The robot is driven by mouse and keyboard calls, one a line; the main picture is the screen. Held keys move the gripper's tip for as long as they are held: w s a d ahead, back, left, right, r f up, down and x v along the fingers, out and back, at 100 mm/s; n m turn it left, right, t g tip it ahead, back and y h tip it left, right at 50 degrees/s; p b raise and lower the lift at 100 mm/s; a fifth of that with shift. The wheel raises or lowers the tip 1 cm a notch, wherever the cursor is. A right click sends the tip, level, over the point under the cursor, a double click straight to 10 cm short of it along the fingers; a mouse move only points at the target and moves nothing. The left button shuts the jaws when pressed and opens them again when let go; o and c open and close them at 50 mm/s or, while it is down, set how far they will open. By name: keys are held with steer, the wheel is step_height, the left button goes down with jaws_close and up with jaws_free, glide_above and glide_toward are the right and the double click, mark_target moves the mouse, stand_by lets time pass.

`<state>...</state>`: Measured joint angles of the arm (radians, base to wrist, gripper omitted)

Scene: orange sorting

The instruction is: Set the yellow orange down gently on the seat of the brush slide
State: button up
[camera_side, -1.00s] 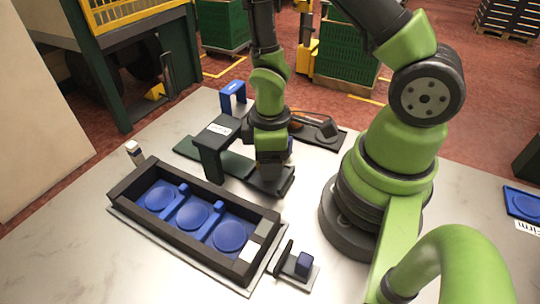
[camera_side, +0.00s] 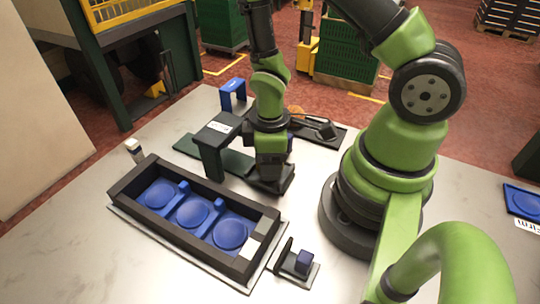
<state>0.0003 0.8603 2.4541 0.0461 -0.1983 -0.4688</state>
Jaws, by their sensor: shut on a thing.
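My gripper (camera_side: 269,178) points down at the near right end of a dark green and black slide (camera_side: 237,164), which I take for the brush slide. The fingers are low over the slide's black end. No yellow orange shows; the gripper and its wrist hide whatever is between the fingers. The seat is also hidden under the gripper. I cannot tell whether the held thing touches the seat.
A black tray (camera_side: 187,237) with blue round cups stands at the front left. A black bridge (camera_side: 212,150) spans the slide, close left of my gripper. A blue arch (camera_side: 232,94) stands behind. A small dark stand (camera_side: 298,263) is at the front. A dark flat holder (camera_side: 325,132) lies behind right.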

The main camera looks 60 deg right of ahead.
steer(key=shift+f, duration=0.1)
steer(key=o, duration=1.3)
steer(key=shift+c, duration=0.2)
steer(key=shift+r, duration=4)
